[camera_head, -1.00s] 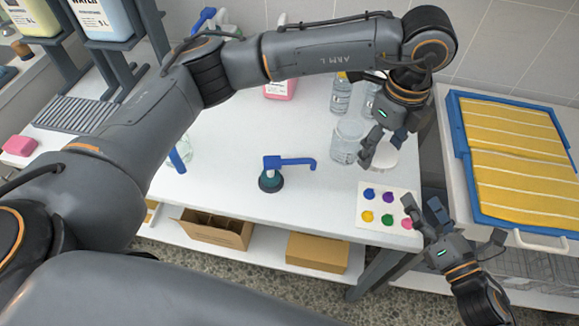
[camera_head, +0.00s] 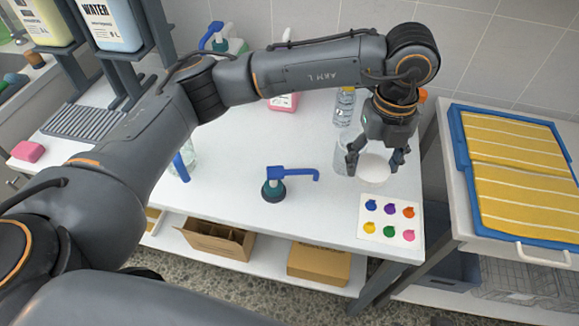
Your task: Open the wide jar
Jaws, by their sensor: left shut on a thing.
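A wide jar with a round white top (camera_head: 373,172) stands near the right end of the white table. My left gripper (camera_head: 374,162) points down over it, with a finger on each side, and is shut on the white top. The jar's body below the top is mostly hidden, so I cannot tell whether the lid has turned. A clear container (camera_head: 341,157) stands just left of it, partly behind a finger. My right gripper is out of view.
A clear bottle (camera_head: 344,106) stands behind the jar. A card with several coloured spots (camera_head: 390,222) lies in front. A blue-handled pump (camera_head: 274,189) stands left on the table. A blue tray (camera_head: 456,135) with yellow towels is at right.

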